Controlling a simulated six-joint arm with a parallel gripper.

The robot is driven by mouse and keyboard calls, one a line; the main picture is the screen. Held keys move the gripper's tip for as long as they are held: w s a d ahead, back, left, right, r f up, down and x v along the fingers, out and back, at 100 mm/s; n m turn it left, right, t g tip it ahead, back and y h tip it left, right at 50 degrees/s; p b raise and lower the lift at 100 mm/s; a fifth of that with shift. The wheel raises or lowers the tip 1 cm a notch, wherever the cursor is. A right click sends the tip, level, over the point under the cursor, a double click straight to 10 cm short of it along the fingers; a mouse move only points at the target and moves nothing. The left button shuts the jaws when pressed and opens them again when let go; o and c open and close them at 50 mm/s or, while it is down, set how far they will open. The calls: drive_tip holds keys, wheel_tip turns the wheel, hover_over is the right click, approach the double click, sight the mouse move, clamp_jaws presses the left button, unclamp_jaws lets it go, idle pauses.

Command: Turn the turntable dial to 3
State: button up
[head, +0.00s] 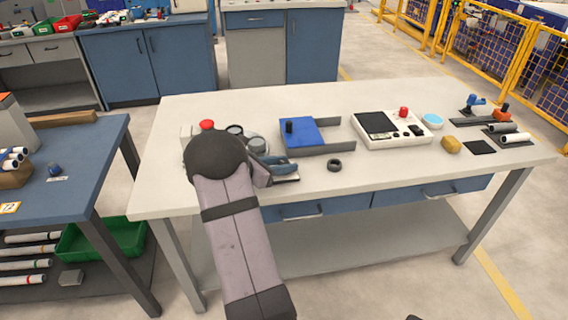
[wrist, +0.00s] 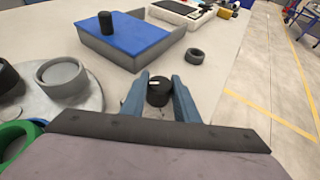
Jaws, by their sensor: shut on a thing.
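The turntable dial is a small black knob with a white pointer mark (wrist: 159,91). In the wrist view it stands between the two blue fingers of my gripper (wrist: 159,88), which is shut on it. The numbers around the dial cannot be read. The turntable (wrist: 96,98) is a light round plate to the left, carrying grey round holders (wrist: 62,76) and a black one. In the head view my gripper (head: 280,164) is low at the table's front edge, and my arm hides the dial and part of the turntable.
A box with a blue sliding lid and black knob (head: 302,132) stands just beyond the gripper. A black ring (head: 334,165) lies to its right. A white device with a red button (head: 390,128) is farther right. A red button (head: 207,125) shows behind my arm.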

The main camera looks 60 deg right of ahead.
drive_tip(key=shift+m+g+y+p, duration=0.7)
drive_tip(key=shift+m+g, duration=0.7)
drive_tip(key=shift+g, duration=0.1)
drive_tip(key=shift+m+g+y, duration=0.7)
drive_tip(key=shift+m+g, duration=0.2)
drive_tip(key=shift+m, duration=0.1)
drive_tip(key=shift+m+g, duration=0.3)
drive_tip(key=shift+g, duration=0.1)
drive_tip(key=o, duration=1.1)
drive_tip(key=shift+c, duration=0.2)
drive_tip(key=shift+w+a, duration=0.1)
drive_tip(key=shift+b+v, duration=0.4)
drive_tip(key=shift+v, duration=3.15)
drive_tip(key=shift+r, duration=0.2)
